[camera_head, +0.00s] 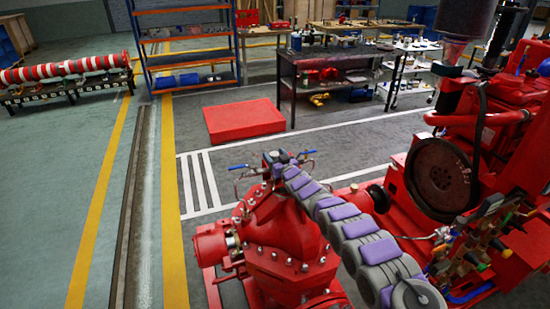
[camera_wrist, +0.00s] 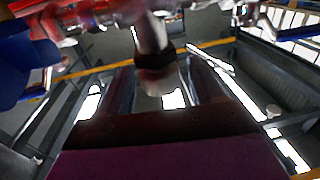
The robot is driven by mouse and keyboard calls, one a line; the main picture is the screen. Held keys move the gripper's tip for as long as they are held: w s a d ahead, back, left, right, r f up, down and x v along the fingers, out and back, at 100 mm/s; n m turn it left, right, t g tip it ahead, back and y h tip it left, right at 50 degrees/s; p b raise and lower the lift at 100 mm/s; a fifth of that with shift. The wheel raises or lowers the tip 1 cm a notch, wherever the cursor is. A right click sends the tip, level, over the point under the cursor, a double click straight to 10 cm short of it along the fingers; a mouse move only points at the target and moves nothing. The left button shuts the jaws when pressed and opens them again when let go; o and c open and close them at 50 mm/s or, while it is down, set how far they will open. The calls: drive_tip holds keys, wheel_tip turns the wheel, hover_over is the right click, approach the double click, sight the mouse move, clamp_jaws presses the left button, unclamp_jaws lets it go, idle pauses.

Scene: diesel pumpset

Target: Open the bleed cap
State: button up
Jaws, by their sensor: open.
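The red pump (camera_head: 285,228) stands in the lower middle of the head view, with small fittings and blue-handled valves on its top. My gripper (camera_head: 274,163) is at those top fittings, small and partly mixed with them in the head view. In the wrist view my gripper (camera_wrist: 158,72) is open, one finger on each side. A short upright pipe-like piece with a dark band and a pale end (camera_wrist: 154,66) shows between the fingers; it may be the bleed cap. I cannot tell whether the fingers touch it. The cap is not clearly made out in the head view.
A blue valve handle (camera_wrist: 22,65) is close at the left in the wrist view; another blue handle (camera_head: 307,153) shows in the head view. The red engine (camera_head: 455,170) stands at right. A red block (camera_head: 243,120) lies on the floor behind.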

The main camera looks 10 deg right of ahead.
drive_tip(key=shift+w, duration=0.3)
drive_tip(key=shift+c, duration=0.5)
drive_tip(key=c, duration=0.8)
drive_tip(key=shift+r+n+y+p, duration=0.3)
drive_tip(key=shift+p, duration=0.55)
drive_tip(key=shift+c, duration=0.2)
drive_tip(key=shift+y+p, duration=0.3)
drive_tip(key=shift+p, duration=0.3)
drive_tip(key=shift+w+d+n+g+y+p, duration=0.1)
drive_tip(key=shift+n+g+y+p, duration=0.4)
drive_tip(key=shift+y, duration=0.3)
drive_tip(key=shift+d+f+n, duration=0.1)
drive_tip(key=shift+f+n, duration=0.05)
drive_tip(key=shift+n, duration=0.15)
